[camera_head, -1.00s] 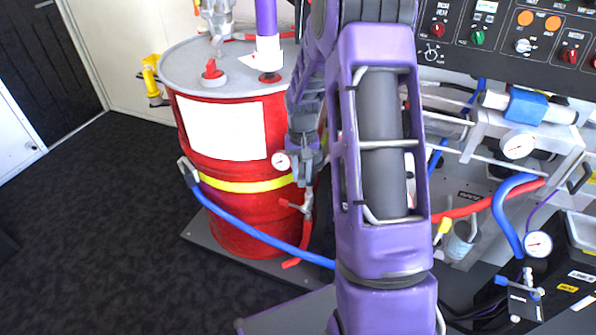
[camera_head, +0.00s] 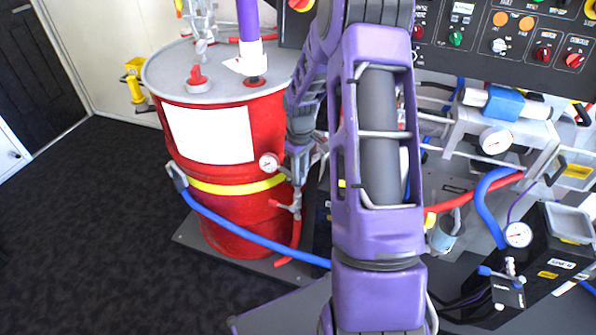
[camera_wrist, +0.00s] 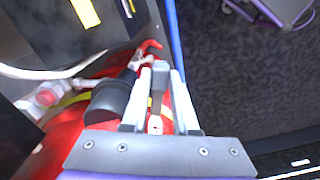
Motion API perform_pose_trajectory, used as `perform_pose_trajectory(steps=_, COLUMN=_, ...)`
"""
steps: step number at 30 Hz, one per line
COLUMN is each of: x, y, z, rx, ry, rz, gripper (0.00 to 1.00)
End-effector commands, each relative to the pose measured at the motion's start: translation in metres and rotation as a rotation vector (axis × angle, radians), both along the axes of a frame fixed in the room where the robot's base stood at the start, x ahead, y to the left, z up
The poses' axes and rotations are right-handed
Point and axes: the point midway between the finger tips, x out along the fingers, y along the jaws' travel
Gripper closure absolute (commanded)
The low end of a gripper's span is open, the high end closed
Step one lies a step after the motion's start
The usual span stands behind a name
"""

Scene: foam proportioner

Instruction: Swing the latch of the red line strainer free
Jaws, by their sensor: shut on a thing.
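My gripper (camera_wrist: 160,98) is shut on a narrow grey lever (camera_wrist: 158,78), which looks like the strainer's latch. Its pale lower end shows between the fingers in the wrist view. A dark cylindrical body (camera_wrist: 114,101) lies just left of the fingers, probably part of the strainer; I cannot make out its full shape. In the head view my gripper (camera_head: 299,160) is at the right side of the red drum (camera_head: 240,135), beside a small round gauge (camera_head: 269,162). My arm hides much of the fitting there.
A blue hose (camera_head: 250,235) crosses low in front of the drum. A small valve (camera_head: 291,207) with a red hose (camera_head: 293,240) hangs below my gripper. A control panel (camera_head: 500,35), pipes and gauges fill the right side. The dark carpet (camera_head: 90,230) at left is clear.

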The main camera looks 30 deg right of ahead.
Motion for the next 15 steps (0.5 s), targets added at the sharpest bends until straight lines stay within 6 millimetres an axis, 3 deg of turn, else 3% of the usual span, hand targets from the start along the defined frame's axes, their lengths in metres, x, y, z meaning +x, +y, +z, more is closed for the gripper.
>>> perform_pose_trajectory(steps=15, x=0.0021, y=-0.0029, z=0.0009, rx=-0.001, ry=-0.003, rz=0.062, gripper=1.00)
